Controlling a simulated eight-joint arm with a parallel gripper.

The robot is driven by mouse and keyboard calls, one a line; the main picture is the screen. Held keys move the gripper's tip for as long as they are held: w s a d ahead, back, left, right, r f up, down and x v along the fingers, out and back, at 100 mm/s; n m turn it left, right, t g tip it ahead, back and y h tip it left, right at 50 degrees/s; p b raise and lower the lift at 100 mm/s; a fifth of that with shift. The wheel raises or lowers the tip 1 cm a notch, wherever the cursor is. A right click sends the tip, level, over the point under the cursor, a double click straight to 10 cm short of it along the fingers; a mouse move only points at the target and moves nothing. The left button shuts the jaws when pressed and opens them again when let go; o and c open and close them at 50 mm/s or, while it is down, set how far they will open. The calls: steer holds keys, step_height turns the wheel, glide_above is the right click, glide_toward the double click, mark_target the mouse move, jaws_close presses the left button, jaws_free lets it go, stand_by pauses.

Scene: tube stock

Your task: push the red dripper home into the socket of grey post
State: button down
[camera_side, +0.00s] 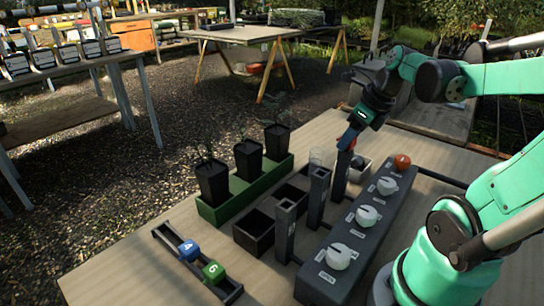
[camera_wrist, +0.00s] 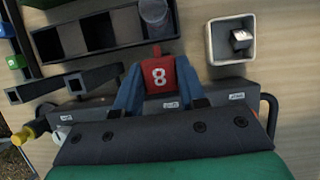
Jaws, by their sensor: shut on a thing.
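The red dripper (camera_wrist: 160,76), marked with a white 8, sits between the blue fingers of my gripper (camera_wrist: 159,92) in the wrist view. My gripper (camera_side: 348,138) is shut on it. Two other grey posts, a middle one (camera_side: 319,196) and a front one (camera_side: 286,230), stand upright with open tops.
A grey panel (camera_side: 330,283) with white knobs and an orange knob (camera_side: 402,162) runs beside the posts. A white bin (camera_wrist: 214,58) holds a grey block. Black trays (camera_side: 243,240), a clear cup (camera_side: 316,157) and a green planter (camera_side: 222,212) stand left. A rail holds blue and green cubes.

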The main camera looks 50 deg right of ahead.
steer(key=shift+f, duration=0.4)
stand_by(0.6)
steer(key=shift+c, duration=2.1)
jaws_free()
steer(key=shift+v, duration=2.8)
